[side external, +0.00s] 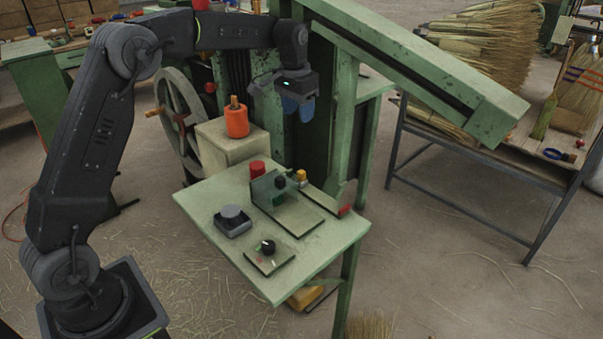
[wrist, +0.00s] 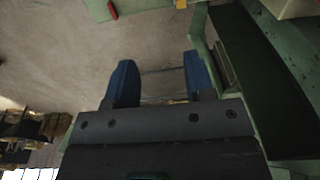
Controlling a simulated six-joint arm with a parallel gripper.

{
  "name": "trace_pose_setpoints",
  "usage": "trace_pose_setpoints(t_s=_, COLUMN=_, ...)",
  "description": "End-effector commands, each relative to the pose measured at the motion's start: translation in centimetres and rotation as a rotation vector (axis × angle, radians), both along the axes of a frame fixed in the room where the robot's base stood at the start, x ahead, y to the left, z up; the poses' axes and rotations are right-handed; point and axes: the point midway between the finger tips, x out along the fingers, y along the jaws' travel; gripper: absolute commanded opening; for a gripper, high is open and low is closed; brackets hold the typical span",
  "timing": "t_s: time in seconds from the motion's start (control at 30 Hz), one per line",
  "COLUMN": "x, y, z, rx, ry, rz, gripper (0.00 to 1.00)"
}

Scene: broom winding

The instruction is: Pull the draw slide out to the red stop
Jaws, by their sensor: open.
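My gripper (side external: 298,107) hangs open and empty, blue fingers down, above the back of the green work table and beside the green machine frame. In the wrist view my gripper (wrist: 159,64) shows two separated fingers with only floor between them. A small yellow piece (side external: 301,175) stands at the table's back edge, and I take it to be part of the draw slide. The red stop (side external: 345,211) is a small red block at the table's right edge. The wrist view also shows a red piece (wrist: 112,9) and a yellow piece (wrist: 181,3) at the top.
The green table (side external: 205,205) carries a red cylinder (side external: 257,168), an upright plate (side external: 270,190), a grey button box (side external: 232,220) and a black knob (side external: 268,246). An orange spool (side external: 236,120) and a handwheel (side external: 180,110) stand behind. A sloping green beam (side external: 420,65) overhangs to the right.

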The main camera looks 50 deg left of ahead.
Motion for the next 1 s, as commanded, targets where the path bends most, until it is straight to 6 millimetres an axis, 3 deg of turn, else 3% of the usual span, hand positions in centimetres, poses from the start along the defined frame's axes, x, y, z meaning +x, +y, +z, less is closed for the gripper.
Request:
trace_pose_setpoints(t_s=0.03, x=1.5, y=1.0, z=-2.0, rx=-0.004, ry=0.026, rz=0.004, gripper=0.49)
trace_pose_setpoints(t_s=0.1, x=3.0, y=2.1, z=-4.2, rx=-0.008, ry=0.052, rz=0.003, gripper=0.49)
trace_pose_setpoints(t_s=0.3, x=5.3, y=4.3, z=-8.9, rx=-0.019, ry=0.101, rz=0.002, gripper=0.49)
trace_pose_setpoints(t_s=0.63, x=5.7, y=4.8, z=-12.1, rx=-0.023, ry=0.117, rz=0.000, gripper=0.49)
trace_pose_setpoints(t_s=1.0, x=5.7, y=4.8, z=-19.5, rx=-0.023, ry=0.116, rz=0.001, gripper=0.49)
